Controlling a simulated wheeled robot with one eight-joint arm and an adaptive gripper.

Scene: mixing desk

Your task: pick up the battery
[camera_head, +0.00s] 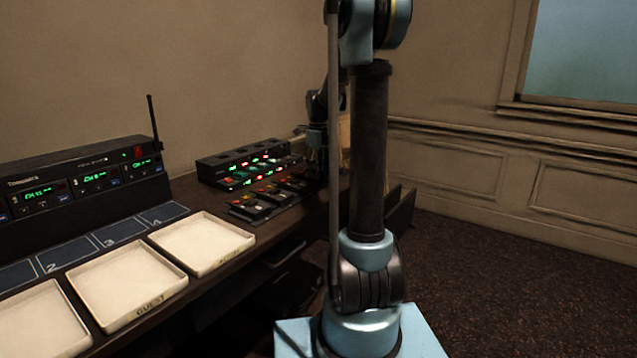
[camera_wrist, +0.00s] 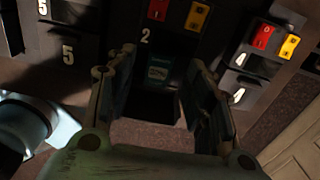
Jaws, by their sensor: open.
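In the wrist view, my gripper (camera_wrist: 160,62) is open, with one finger on each side of a narrow bay beside the number 2. A small dark block with a teal label (camera_wrist: 158,70) shows between the fingers; it looks like the battery, but its full outline is hidden in shadow. I cannot tell whether the fingers touch it.
A numbered unit has red and yellow pieces (camera_wrist: 262,37). On the desk stand a rack with green and red lights (camera_head: 245,165), a lower slotted unit (camera_head: 268,204) and a receiver with an antenna (camera_head: 85,182). White trays (camera_head: 128,285) line the front edge. Carpet (camera_head: 530,300) lies clear to the right.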

